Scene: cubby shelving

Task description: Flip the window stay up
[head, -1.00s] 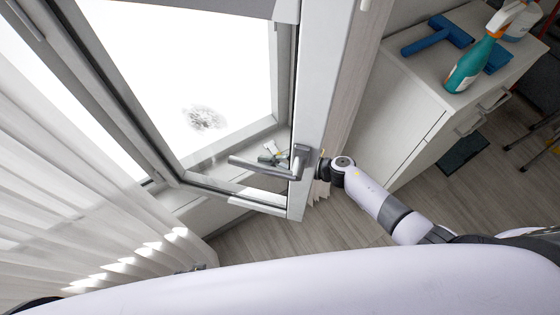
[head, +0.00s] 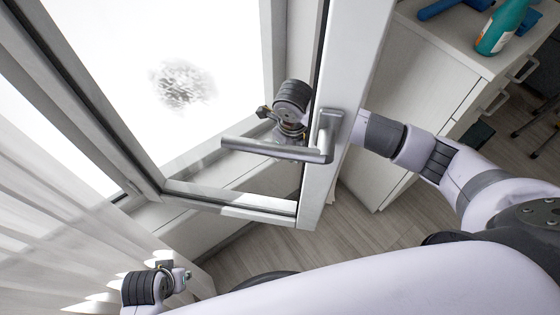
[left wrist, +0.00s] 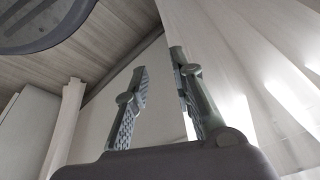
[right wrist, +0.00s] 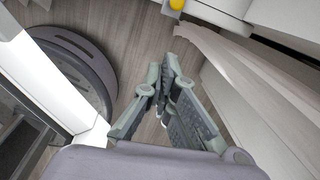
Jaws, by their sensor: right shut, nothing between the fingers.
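The open window sash (head: 345,85) stands at the centre of the head view, its grey lever handle (head: 285,151) pointing left. I cannot make out a stay separate from this handle. My right arm passes behind the sash's edge, and its dark wrist shows through the glass above the handle. My right gripper (right wrist: 167,75) is shut and empty in the right wrist view; in the head view I cannot see its fingertips clearly. My left gripper (left wrist: 160,75) is open and empty, its fingers apart; its wrist shows low at the left in the head view.
A white cabinet (head: 415,105) stands at the right with a green spray bottle (head: 500,28) and a blue tool (head: 440,8) on top. Sheer curtains (head: 60,220) hang at the left. Wooden floor lies below.

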